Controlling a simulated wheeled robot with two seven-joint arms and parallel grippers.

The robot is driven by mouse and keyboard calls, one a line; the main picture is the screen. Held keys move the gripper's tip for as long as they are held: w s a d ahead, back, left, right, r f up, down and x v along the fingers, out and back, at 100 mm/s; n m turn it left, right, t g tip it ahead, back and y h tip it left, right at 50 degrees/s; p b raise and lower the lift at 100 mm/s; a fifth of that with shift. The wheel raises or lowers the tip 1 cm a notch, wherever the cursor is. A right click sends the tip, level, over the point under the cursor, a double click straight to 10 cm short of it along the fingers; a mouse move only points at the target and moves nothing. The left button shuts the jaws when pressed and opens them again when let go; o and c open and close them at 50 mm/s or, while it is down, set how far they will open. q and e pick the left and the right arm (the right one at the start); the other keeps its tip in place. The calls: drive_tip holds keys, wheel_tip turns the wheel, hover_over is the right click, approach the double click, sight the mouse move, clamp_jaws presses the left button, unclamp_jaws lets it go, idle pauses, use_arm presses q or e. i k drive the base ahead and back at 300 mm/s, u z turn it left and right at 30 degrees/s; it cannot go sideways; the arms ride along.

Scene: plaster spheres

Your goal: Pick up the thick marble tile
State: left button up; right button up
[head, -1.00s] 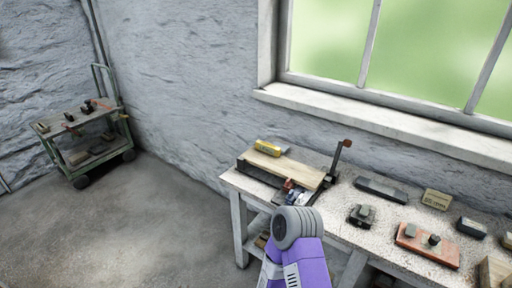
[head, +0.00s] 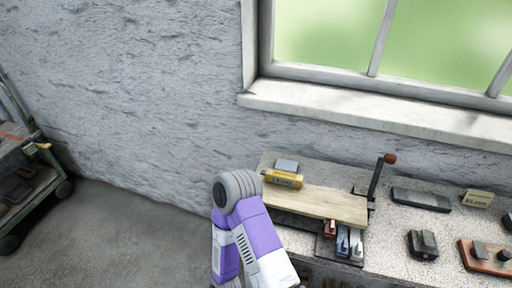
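I cannot tell for certain which piece is the thick marble tile. A small pale grey slab (head: 287,165) lies at the back left of the workbench, behind a yellow box, and is partly hidden by it. A dark grey flat block (head: 421,199) and a smaller dark grey piece (head: 423,244) lie further right on the bench. One of my purple and white arms is raised in front of the bench's left end, showing a bent joint. Neither gripper is in the head view.
The workbench (head: 390,225) stands below the window. A cart (head: 35,195) stands at far left, with clear floor between.

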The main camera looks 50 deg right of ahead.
sight(282, 165)
drive_tip(key=i, duration=2.85)
drive_tip(key=z, duration=4.75)
